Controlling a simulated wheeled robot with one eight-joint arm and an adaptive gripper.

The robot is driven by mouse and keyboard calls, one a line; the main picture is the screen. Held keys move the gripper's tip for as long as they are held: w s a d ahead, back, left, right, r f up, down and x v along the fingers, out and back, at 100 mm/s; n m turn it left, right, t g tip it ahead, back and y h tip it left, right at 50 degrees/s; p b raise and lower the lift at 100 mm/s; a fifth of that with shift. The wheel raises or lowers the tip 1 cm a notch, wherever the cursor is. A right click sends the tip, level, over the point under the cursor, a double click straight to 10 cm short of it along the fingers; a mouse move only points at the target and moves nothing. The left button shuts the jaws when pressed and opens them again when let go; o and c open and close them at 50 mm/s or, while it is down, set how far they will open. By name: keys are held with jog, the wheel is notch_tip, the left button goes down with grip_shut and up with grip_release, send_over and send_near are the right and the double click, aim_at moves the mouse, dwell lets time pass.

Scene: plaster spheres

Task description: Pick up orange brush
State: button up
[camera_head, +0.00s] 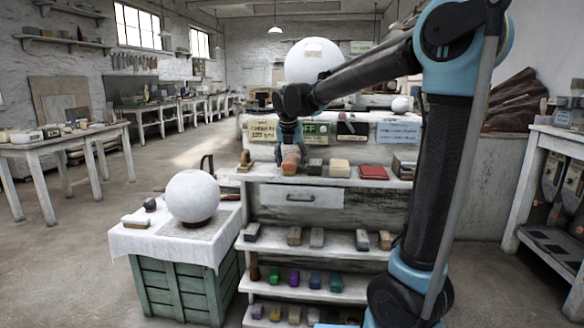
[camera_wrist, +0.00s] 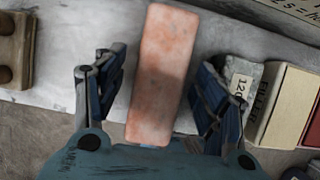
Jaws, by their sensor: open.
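The orange brush (camera_wrist: 163,75) shows in the wrist view as a long, pale orange block with rounded corners; I see no bristles on it. It lies on a pale, worn shelf top. My gripper (camera_wrist: 160,82) is open, with one finger on each side of the brush and a gap on both sides. In the head view, the brush (camera_head: 290,163) is at the left part of the upper shelf, directly below my gripper (camera_head: 290,150). The near end of the brush is close to my palm in the wrist view.
A brown block (camera_wrist: 14,48) lies on the left. A sign board (camera_wrist: 290,10) is at the back. A white sphere (camera_head: 193,196) stands on a crate.

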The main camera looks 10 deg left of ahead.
jog(key=shift+w+f, duration=0.25)
jog(key=shift+f, duration=0.3)
jog(key=c, duration=1.2)
notch_tip(320, 180, up, 28)
jog(key=shift+r, duration=0.1)
